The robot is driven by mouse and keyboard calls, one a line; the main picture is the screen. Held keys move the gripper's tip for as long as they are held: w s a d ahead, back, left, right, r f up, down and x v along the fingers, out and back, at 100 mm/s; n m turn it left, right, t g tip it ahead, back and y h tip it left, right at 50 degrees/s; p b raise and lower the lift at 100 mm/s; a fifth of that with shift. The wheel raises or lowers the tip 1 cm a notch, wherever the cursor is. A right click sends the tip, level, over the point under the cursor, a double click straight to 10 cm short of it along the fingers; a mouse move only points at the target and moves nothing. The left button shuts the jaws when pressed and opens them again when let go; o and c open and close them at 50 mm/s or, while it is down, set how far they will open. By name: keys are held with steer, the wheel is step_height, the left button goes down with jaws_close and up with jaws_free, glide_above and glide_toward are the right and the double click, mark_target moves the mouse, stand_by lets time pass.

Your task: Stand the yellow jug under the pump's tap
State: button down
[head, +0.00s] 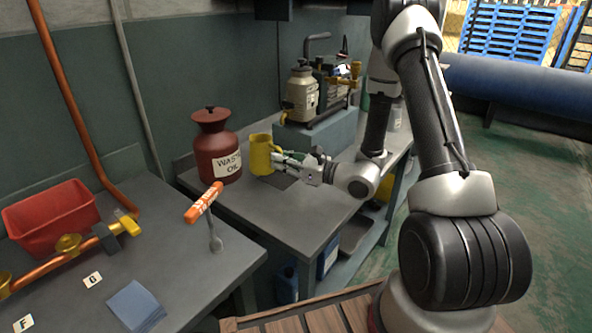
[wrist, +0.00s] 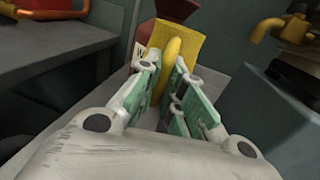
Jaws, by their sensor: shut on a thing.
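The yellow jug (head: 261,154) stands upright at the bench, just right of the waste oil can. I cannot tell whether its base touches the bench top. My gripper (head: 281,158) reaches it from the right and is shut on its handle. In the wrist view the jug's handle (wrist: 170,66) lies between the green finger pads of my gripper (wrist: 160,82), with the jug body (wrist: 193,46) beyond. The pump (head: 303,93) stands on a grey-blue block (head: 318,132) behind and right of the jug. Its yellow tap (head: 284,118) points toward the jug's side; it shows also in the wrist view (wrist: 272,32).
The dark red waste oil can (head: 215,147) stands close left of the jug. A dark square patch (head: 284,181) lies on the bench (head: 295,212) before the jug. An orange-handled tool (head: 204,203) and a red bin (head: 50,218) are at left. The bench front is clear.

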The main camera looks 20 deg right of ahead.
steer(key=w+d, duration=0.5)
steer(key=d, duration=0.2)
steer(key=f, duration=0.6)
steer(key=shift+s+a+f, duration=0.2)
steer(key=shift+a+f, duration=0.1)
steer(key=shift+a, duration=0.05)
steer(key=shift+d+f, duration=0.15)
steer(key=shift+f, duration=0.05)
steer(key=shift+f, duration=0.15)
steer(key=c, duration=1.5)
jaws_free()
steer(key=shift+c, duration=0.2)
